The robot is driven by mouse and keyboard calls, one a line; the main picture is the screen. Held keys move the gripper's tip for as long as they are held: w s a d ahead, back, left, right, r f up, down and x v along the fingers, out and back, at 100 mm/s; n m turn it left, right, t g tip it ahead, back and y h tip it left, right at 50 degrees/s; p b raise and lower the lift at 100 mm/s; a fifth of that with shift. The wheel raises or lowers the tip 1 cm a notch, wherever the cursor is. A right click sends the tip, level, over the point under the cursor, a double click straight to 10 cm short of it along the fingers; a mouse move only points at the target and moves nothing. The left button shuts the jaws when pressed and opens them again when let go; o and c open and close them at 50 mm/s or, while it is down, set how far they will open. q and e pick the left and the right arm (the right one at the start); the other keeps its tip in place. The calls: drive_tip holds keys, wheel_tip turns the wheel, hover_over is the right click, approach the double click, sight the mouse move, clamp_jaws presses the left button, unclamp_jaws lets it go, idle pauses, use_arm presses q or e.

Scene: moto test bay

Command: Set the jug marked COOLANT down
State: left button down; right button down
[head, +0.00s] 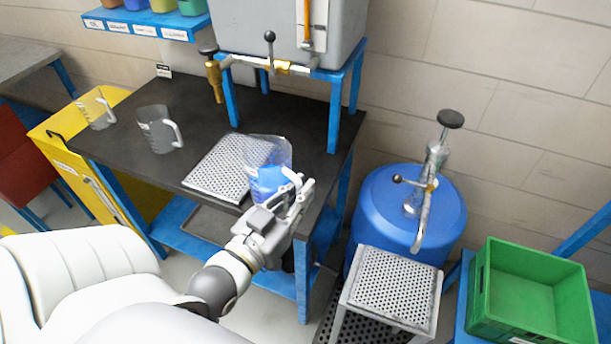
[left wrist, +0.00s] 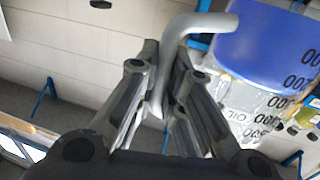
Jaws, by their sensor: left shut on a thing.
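My left gripper (head: 294,194) is shut on the handle of a clear jug (head: 268,166) part filled with blue liquid. In the left wrist view the fingers (left wrist: 160,105) close around the grey handle (left wrist: 198,24), and the blue-filled jug body (left wrist: 262,50) shows at upper right. No COOLANT word is readable on it. The jug looks roughly upright over the dark bench (head: 115,145), by the right edge of a perforated metal plate (head: 215,168). I cannot tell whether its base touches anything. My right gripper is not in view.
Two empty clear jugs (head: 158,130) (head: 97,112) stand to the left. A grey tank (head: 285,25) on a blue stand with taps is behind. A blue drum (head: 440,205) with a pump, a perforated stand (head: 392,288) and a green crate (head: 530,300) are at right.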

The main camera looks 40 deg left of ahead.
use_arm(q)
drive_tip(key=w+a+f+b, duration=0.1)
drive_tip(key=w+f, duration=0.3)
drive_tip(key=w+a+f+b, duration=0.1)
drive_tip(key=w+a+f, duration=0.1)
drive_tip(key=w+f, duration=0.2)
drive_tip(key=w+a+f+b, duration=0.1)
drive_tip(key=w+f+b, duration=0.1)
drive_tip(key=w+f, duration=0.2)
drive_tip(key=shift+a+f, duration=0.2)
drive_tip(key=shift+a, duration=0.15)
drive_tip(key=shift+f, duration=0.15)
drive_tip(key=c, duration=2)
unclamp_jaws()
drive_tip(key=shift+f, duration=0.15)
drive_tip(key=o, duration=0.5)
drive_tip(key=shift+c, duration=0.2)
